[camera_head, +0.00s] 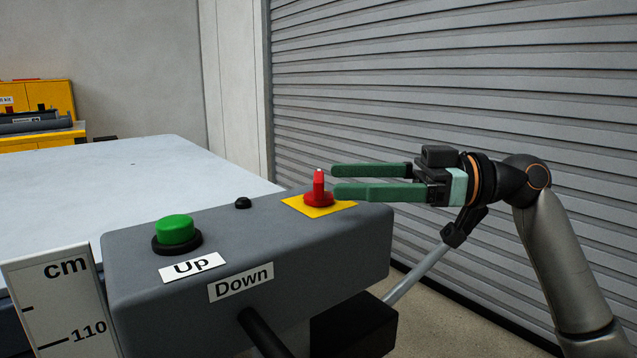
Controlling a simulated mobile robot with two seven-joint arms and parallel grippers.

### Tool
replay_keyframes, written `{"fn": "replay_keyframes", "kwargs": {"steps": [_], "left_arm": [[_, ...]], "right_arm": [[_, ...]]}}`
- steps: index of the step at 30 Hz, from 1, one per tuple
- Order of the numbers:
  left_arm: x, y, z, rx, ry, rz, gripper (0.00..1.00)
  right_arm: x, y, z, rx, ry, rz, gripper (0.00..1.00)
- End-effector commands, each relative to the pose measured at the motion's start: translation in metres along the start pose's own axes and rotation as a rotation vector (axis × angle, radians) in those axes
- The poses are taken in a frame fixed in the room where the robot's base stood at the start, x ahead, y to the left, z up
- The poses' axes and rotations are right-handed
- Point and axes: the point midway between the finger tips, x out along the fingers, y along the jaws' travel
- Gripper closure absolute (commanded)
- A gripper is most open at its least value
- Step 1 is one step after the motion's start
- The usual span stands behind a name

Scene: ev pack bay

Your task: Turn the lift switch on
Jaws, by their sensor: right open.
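The red lift switch (318,191) stands on a yellow plate (300,207) at the right end of the grey control box (250,243). Its red handle points up from a round red base. My right gripper (333,181) comes in from the right with two green fingers, open and roughly level. The fingertips are right beside the switch handle, one finger nearer the camera and one farther. I cannot tell whether they touch it. My left gripper is not in view.
A green button (175,230) and an "Up" label (192,267) sit on the left of the box, with a "Down" label (240,282) on its front. A cm scale (62,310) stands at left. A pale table (120,185) lies behind. A grey shutter (450,80) closes the right side.

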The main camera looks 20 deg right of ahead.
Motion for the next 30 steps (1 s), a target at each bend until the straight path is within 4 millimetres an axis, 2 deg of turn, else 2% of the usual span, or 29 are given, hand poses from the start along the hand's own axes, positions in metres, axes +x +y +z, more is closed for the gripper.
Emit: {"fn": "replay_keyframes", "kwargs": {"steps": [3,9,20,30], "left_arm": [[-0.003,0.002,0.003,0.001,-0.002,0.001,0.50],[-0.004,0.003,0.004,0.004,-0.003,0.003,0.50],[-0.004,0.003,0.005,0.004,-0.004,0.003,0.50],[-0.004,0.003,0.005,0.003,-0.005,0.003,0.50]], "right_arm": [[0.021,-0.001,0.000,-0.001,0.000,-0.003,0.07],[0.041,0.000,0.000,0.000,0.001,0.000,0.07],[0.045,0.001,0.000,0.002,0.000,0.001,0.09],[0.045,0.001,0.000,0.002,0.000,0.002,0.47]]}}
